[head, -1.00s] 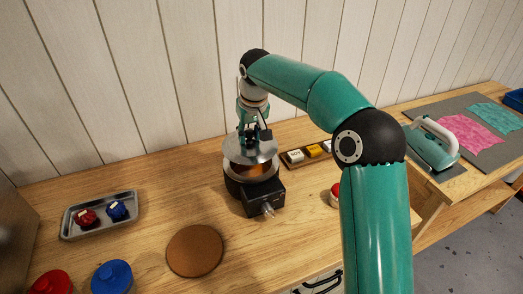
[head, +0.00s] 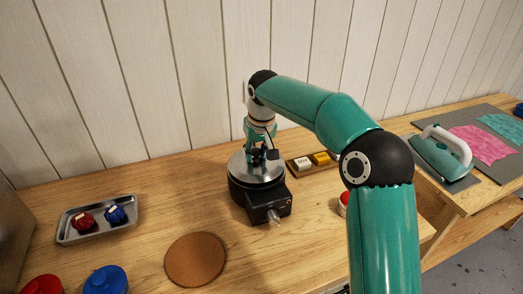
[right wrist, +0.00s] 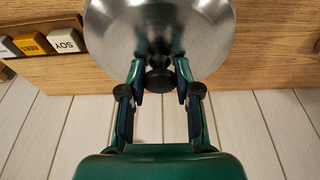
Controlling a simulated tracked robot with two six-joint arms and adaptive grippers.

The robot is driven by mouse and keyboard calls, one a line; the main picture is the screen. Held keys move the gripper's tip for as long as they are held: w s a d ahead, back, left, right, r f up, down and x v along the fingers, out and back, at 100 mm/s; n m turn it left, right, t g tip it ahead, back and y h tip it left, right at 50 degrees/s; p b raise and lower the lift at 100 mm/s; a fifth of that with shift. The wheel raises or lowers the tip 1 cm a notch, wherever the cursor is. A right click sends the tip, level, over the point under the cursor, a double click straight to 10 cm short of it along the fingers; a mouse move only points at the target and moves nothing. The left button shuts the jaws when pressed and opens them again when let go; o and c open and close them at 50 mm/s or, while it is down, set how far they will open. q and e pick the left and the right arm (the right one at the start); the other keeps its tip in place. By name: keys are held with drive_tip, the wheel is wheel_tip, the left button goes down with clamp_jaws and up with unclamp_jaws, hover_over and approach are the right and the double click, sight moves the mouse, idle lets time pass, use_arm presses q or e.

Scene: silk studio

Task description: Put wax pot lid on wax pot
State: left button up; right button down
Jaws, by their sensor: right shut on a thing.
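The wax pot (head: 246,198) is a black round pot with a control box on its front, standing on the wooden bench in the head view. The silver wax pot lid (head: 244,170) lies level over the pot's top, and no opening shows between them from here. My right gripper (head: 262,154) is above the lid, shut on its black knob. In the right wrist view, the fingers of my right gripper (right wrist: 160,78) close around the knob, and the shiny lid (right wrist: 160,30) fills the top middle. My left gripper is not in view.
A cork mat (head: 196,259) lies in front left of the pot. A metal tray (head: 97,219) with a red and a blue item stands at left. A wooden holder with labelled blocks (head: 303,163) is right behind the pot. An iron (head: 442,153) rests on the right table.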

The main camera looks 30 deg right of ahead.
sight(261, 168)
drive_tip(key=shift+f, duration=0.25)
drive_tip(key=c, duration=0.8)
unclamp_jaws()
drive_tip(key=shift+r+p, duration=0.3)
drive_tip(key=shift+r, duration=0.3)
drive_tip(key=p+v, duration=0.1)
drive_tip(key=v, duration=1.1)
drive_tip(key=shift+f, duration=0.1)
